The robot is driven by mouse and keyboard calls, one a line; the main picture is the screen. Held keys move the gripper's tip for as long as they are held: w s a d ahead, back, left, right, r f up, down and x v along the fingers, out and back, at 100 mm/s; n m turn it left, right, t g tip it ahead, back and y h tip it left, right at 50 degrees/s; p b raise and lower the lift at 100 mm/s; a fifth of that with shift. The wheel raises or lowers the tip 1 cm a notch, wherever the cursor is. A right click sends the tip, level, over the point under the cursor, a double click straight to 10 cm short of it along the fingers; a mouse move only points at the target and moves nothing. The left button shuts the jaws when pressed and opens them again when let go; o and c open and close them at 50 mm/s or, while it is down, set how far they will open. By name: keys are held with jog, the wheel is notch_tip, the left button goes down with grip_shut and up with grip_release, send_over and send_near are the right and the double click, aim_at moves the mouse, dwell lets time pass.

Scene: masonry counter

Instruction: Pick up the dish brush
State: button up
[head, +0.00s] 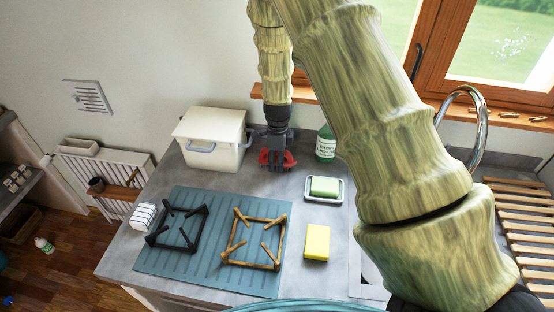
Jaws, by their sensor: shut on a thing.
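My gripper (277,163) points down at the back of the grey counter, between the white bin and the green soap bottle. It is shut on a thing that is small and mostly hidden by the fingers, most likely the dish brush. Red parts show at the fingers, and I cannot tell whether they belong to the gripper or to what it holds. No dish brush shows clearly anywhere else on the counter. I cannot tell whether the held thing touches the counter.
A white bin (211,127) stands left of my gripper, a green soap bottle (325,146) right. A soap dish (323,197) and yellow sponge (317,242) lie in front. A blue mat (208,275) bears two trivets. A tap (481,125) and slatted rack (520,215) stand right.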

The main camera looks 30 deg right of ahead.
jog(key=shift+w+r+b, duration=0.1)
jog(key=shift+r+b, duration=0.3)
jog(key=shift+b, duration=0.05)
jog(key=shift+s+a+r+b, duration=0.15)
jog(key=shift+s+r+b, duration=0.1)
jog(key=shift+r+b, duration=0.3)
jog(key=shift+s+a+r+b, duration=0.2)
jog(key=shift+r+b, duration=0.1)
jog(key=shift+r, duration=0.3)
jog(key=s+a+b, duration=0.1)
jog(key=s+a, duration=0.1)
jog(key=s, duration=0.2)
jog(key=s+a+r+b, duration=0.1)
jog(key=s+a+b, duration=0.1)
jog(key=s+a, duration=0.1)
jog(key=s+a+b, duration=0.1)
jog(key=s+a, duration=0.2)
jog(key=s, duration=0.2)
jog(key=shift+s+a+r+b, duration=0.2)
jog(key=shift+s+r+b, duration=0.05)
jog(key=shift+r+b, duration=0.1)
